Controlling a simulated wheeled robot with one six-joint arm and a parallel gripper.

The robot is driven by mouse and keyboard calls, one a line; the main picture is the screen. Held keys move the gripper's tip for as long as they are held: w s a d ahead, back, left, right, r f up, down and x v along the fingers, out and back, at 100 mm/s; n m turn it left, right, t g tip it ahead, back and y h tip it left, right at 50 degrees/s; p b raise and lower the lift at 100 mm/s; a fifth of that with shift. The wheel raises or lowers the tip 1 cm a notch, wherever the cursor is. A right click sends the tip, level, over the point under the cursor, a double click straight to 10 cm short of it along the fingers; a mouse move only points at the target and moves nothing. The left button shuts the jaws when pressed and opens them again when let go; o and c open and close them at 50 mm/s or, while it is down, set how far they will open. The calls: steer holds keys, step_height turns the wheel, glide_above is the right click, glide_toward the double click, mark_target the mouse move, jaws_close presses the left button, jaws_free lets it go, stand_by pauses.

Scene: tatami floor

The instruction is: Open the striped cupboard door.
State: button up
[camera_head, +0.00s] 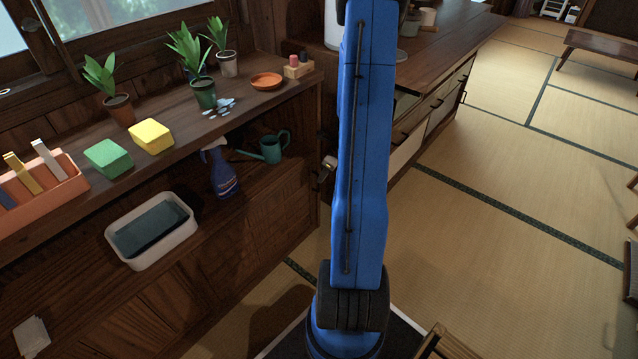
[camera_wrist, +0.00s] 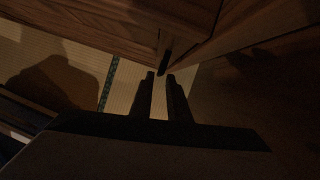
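No door with clear stripes can be made out in either view. In the dim wrist view a brown wooden front (camera_wrist: 190,20) with visible grain fills the top, and I cannot tell if it is the striped door. A small dark piece, perhaps a handle (camera_wrist: 164,69), shows at its lower edge. My gripper (camera_wrist: 161,77) is open, its two dark fingers apart with tatami showing between them. The fingertips are close to the dark piece; I cannot tell whether they touch. In the head view my blue arm hides what lies behind it, and my gripper does not show.
A wooden shelf unit (camera_head: 220,117) on the left holds plants, sponges, a white basin (camera_head: 150,259), a spray bottle (camera_head: 221,171) and a watering can (camera_head: 272,149). A counter with drawers (camera_head: 437,104) stands behind my arm. Tatami floor (camera_head: 510,180) on the right is largely clear.

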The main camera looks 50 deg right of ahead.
glide_above(319, 192)
steer(key=shift+w+d+f, duration=0.1)
steer(key=shift+f, duration=1.15)
steer(key=shift+w+d+f, duration=0.1)
steer(key=shift+f, duration=1.15)
jaws_close()
